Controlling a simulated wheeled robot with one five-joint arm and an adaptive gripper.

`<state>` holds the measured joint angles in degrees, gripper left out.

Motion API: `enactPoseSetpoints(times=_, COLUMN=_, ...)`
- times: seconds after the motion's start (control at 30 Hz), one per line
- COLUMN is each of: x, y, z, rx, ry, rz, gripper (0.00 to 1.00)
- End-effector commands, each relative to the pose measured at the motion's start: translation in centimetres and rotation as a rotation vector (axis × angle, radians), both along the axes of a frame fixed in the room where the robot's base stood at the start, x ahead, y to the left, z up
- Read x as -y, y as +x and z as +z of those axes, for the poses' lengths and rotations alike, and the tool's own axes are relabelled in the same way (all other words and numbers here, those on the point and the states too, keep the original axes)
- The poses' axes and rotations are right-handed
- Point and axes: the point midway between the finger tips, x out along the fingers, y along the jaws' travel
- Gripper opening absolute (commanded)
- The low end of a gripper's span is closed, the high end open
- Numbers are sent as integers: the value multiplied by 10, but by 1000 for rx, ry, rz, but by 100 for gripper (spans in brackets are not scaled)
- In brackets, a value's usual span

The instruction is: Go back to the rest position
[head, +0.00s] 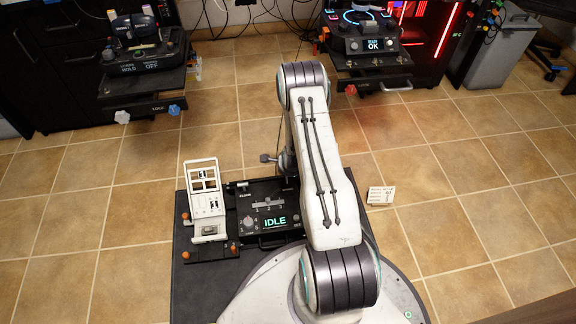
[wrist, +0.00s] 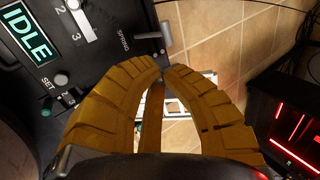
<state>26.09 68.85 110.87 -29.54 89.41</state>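The black panel (wrist: 100,75) with the lit IDLE display (wrist: 28,35) lies to the left of the fingers. In the head view my white arm (head: 320,165) rises from my base and bends over at the top. My gripper is hidden behind the arm there. The same IDLE panel (head: 247,200) is beside the arm on my own deck.
A white frame-like device (head: 205,190) stands left of the panel. Two black consoles (head: 145,75) and (head: 372,70) are at the back, the right one reading OK. A grey bin (head: 500,50) is at the back right. A small white card (head: 381,195) is on the tiled floor, which is mostly clear.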

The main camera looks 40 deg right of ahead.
Motion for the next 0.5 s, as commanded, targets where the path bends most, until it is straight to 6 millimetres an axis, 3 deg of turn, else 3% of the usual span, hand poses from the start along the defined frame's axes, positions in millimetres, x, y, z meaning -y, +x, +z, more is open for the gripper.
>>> enactPoseSetpoints(times=0.2, x=-4, y=-8, z=19, rx=0, ry=0, rz=0, gripper=0)
enactPoseSetpoints(times=0.5, x=-5, y=-11, z=24, rx=-1, ry=0, rz=0, gripper=0)
